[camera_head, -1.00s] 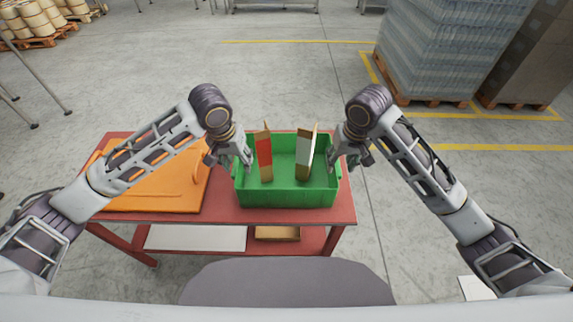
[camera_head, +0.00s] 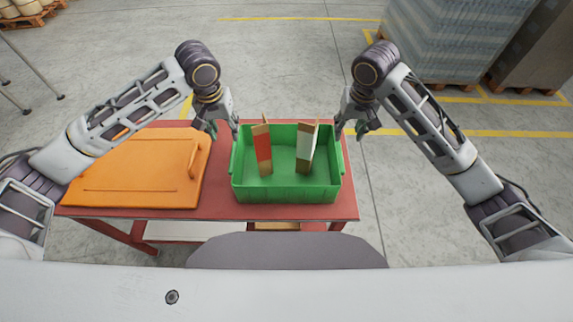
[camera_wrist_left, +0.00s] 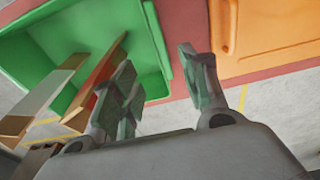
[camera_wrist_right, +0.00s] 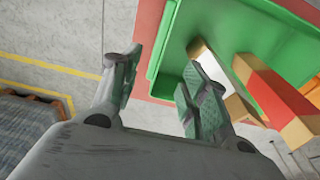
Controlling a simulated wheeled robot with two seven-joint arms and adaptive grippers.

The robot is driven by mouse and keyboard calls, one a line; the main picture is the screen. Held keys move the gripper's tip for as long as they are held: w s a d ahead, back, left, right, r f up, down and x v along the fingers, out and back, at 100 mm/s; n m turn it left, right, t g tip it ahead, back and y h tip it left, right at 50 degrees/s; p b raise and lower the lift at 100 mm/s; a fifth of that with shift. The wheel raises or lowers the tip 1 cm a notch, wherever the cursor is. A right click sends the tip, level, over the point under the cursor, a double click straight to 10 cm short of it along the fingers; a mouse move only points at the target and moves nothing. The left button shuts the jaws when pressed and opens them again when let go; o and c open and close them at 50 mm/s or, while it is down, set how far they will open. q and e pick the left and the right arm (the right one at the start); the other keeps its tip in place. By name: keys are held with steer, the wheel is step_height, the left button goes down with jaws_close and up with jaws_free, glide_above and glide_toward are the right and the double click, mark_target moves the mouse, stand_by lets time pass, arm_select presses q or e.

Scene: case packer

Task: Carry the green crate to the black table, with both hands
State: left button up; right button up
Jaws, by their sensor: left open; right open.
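The green crate (camera_head: 285,196) sits on the red table (camera_head: 222,206), with a red-faced carton (camera_head: 263,150) and a white-faced carton (camera_head: 306,148) standing tilted inside it. My left gripper (camera_head: 221,133) is open above the crate's left rim; in the left wrist view its fingers (camera_wrist_left: 160,85) are apart near the crate wall (camera_wrist_left: 157,45). My right gripper (camera_head: 352,132) is open by the crate's right rim; in the right wrist view its fingers (camera_wrist_right: 155,85) are apart near the crate edge (camera_wrist_right: 165,45). Neither visibly grips the crate. The black table is not identifiable in view.
A wrapped pallet stack (camera_head: 435,45) stands at the back right. Grey floor (camera_head: 290,60) behind the table is open.

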mark_target(234, 152)
arm_select(q)
steer(key=shift+f, duration=0.1)
arm_select(e)
steer(key=shift+f, duration=0.1)
arm_select(q)
steer(key=shift+w+f, duration=0.3)
steer(key=shift+f, duration=1.95)
steer(key=shift+w+f, duration=0.25)
steer(key=shift+f, duration=2.05)
steer(key=shift+w+f, duration=0.3)
steer(key=shift+f, duration=1.95)
arm_select(e)
steer(key=shift+w+f, duration=0.3)
steer(key=shift+f, duration=1.95)
steer(key=shift+w+f, duration=0.25)
steer(key=shift+f, duration=2.05)
steer(key=shift+w+f, duration=0.3)
steer(key=shift+f, duration=1.95)
arm_select(q)
jaws_close()
arm_select(e)
jaws_close()
